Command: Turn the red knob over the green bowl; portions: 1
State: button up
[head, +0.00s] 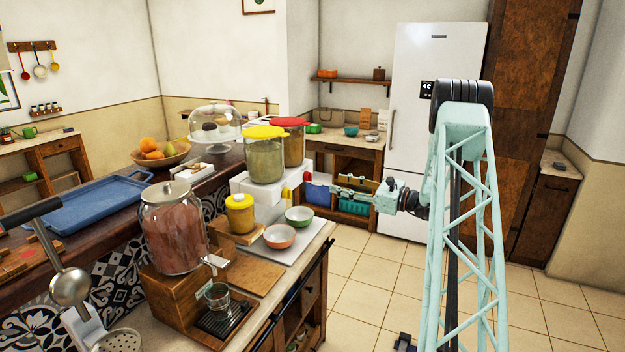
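The red knob (307,177) is on the right front of a white dispenser base (262,190) on the counter, below the jar with the red lid (289,122). The green bowl (299,215) stands upright on a grey tray below the knobs; its inside looks empty. My gripper (334,184) is to the right of the red knob, at about its height in the picture, and points left towards it. A gap shows between fingertips and knob. The fingers look spread, with nothing visible between them.
A yellow knob (286,194) is left of the red one, under the yellow-lidded jar (264,155). An orange bowl (279,236) sits beside the green bowl. A yellow jar (240,213) and a large dispenser (175,230) stand further left.

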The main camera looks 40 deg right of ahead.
aim_at(311, 177)
jog(key=shift+x, duration=6.4)
jog(key=shift+c, duration=0.9)
jog(key=c, duration=0.7)
